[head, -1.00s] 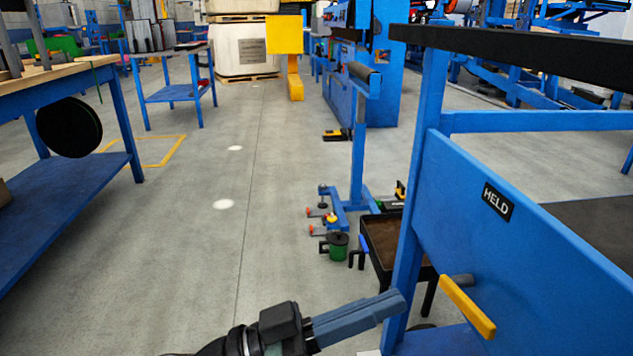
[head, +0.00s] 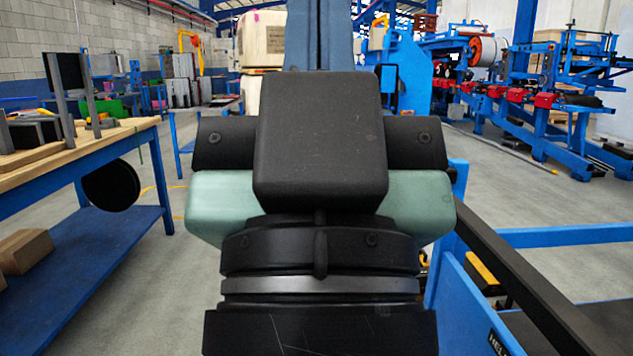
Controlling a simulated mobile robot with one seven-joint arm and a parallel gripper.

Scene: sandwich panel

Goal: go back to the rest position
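My gripper (head: 320,35) stands upright close in front of the head camera, in the middle of the picture. Its two blue-grey fingers point up and lie side by side with only a thin line between them. The fingertips are cut off by the top edge. I see nothing held between the fingers. The black and pale green gripper body and wrist hide much of the middle of the scene.
A blue bench (head: 95,165) with a wooden top stands at the left. A blue frame (head: 480,320) with a black top rail stands at the lower right. Blue machinery (head: 560,110) is farther back at right. Grey floor (head: 175,250) is open left of my arm.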

